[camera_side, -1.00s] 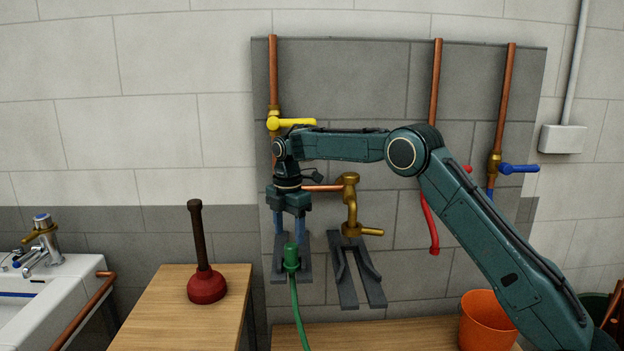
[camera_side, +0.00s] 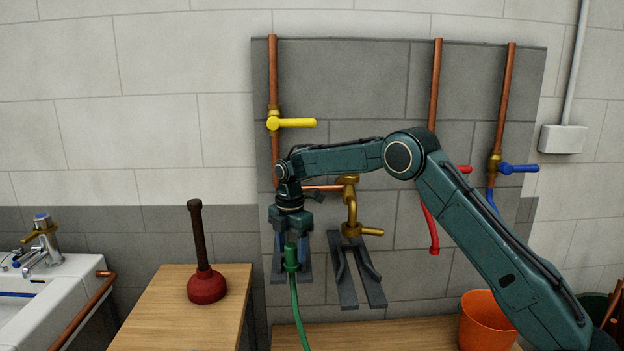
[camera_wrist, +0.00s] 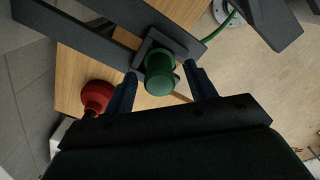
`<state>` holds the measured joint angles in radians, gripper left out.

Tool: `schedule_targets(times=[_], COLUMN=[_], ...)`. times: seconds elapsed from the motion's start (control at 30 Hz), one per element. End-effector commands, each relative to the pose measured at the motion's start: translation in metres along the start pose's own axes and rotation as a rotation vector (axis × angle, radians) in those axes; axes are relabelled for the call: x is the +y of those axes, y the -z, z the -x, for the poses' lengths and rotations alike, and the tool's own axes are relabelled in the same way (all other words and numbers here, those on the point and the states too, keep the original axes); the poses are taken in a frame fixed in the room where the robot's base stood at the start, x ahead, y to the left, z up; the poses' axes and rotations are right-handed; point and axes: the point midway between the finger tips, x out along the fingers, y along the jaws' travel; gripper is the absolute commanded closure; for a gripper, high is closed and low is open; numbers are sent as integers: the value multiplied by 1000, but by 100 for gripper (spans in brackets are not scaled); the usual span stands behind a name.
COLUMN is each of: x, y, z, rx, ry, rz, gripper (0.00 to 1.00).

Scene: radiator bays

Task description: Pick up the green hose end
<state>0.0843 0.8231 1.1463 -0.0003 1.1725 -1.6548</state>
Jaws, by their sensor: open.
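The green hose end (camera_side: 291,258) stands upright in a grey forked holder (camera_side: 278,266) on the wall, with its green hose hanging below. In the wrist view the green hose end (camera_wrist: 160,72) is seen from above, between my two blue fingers. My gripper (camera_side: 292,246) points down over it, with a finger on either side of its upper part. The fingers are open, and in the wrist view gaps show between them and the hose end. My gripper also shows in the wrist view (camera_wrist: 162,82).
A second grey forked holder (camera_side: 346,280) is empty, just right, below a brass tap (camera_side: 351,208). A red hose (camera_side: 431,228) hangs further right. An orange bucket (camera_side: 486,320) stands on the right bench. A red plunger (camera_side: 206,286) stands on the left wooden top.

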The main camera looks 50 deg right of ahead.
Motion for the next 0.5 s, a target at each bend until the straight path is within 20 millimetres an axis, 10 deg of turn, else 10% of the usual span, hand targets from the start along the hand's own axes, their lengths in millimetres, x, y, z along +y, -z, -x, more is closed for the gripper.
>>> schedule_targets(times=[0.1, 0.37, 0.5], x=[0, 0, 0], y=[0, 0, 0], z=[0, 0, 1], rx=[0, 0, 0], ry=[0, 0, -1], rz=[0, 0, 0], gripper=[46, 97, 100])
